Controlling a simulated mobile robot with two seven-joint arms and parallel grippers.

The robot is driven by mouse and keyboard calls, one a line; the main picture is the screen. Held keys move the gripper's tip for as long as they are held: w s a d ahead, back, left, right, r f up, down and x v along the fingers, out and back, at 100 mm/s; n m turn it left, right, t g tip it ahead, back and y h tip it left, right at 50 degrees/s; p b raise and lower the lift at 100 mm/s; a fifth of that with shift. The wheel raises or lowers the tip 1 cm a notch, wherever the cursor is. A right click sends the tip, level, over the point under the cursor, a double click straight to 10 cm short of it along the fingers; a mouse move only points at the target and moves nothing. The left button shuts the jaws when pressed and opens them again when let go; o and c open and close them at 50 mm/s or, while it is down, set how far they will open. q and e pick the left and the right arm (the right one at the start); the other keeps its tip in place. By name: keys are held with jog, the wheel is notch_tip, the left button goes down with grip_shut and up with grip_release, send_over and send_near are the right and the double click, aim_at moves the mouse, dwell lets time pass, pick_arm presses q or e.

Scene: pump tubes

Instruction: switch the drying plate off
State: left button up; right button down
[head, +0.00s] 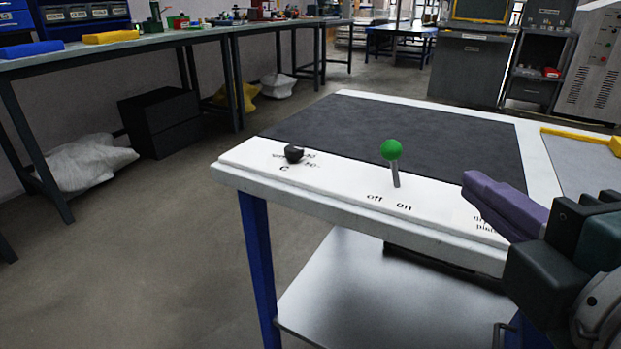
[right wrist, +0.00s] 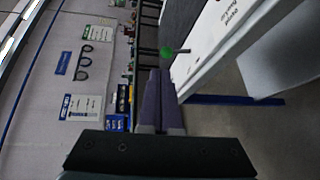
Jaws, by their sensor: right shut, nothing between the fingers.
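The drying plate (head: 440,135) is a dark flat sheet set in a white-framed table. On its white front strip stands a lever with a green ball (head: 391,150) on a grey stem (head: 396,178). The words "off" on the left and "on" on the right are printed in front of it. The stem tilts slightly left in the head view. My right gripper (head: 472,190), with purple fingers, is shut and empty, to the right of the lever and apart from it. In the right wrist view the green ball (right wrist: 166,53) shows just beyond the fingertips (right wrist: 160,72). My left gripper is out of view.
A black knob (head: 293,154) sits on the strip to the left of the lever. A grey tray with a yellow edge (head: 580,136) is at the right. A lower metal shelf (head: 370,295) is under the table. The space above the strip's left part is clear.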

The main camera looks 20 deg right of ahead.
notch_tip(320, 180, down, 3)
jog(key=n+b, duration=0.1)
jog(key=b, duration=0.3)
send_near(391, 156)
jog(key=shift+t, duration=0.3)
jog(key=x, duration=0.6)
jog(key=shift+w+d+f, duration=0.2)
jog(key=shift+w+d, duration=0.05)
jog(key=shift+d, duration=0.2)
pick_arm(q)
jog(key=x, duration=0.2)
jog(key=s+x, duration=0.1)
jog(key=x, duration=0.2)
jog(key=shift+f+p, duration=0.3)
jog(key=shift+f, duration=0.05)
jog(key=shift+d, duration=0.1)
pick_arm(e)
jog(key=shift+w, duration=0.4)
jog(key=shift+a+f+p, duration=0.1)
jog(key=shift+a+p, duration=0.1)
jog(key=shift+p, duration=0.2)
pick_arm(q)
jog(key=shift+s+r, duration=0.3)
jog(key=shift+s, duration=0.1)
pick_arm(e)
jog(key=shift+f, duration=0.1)
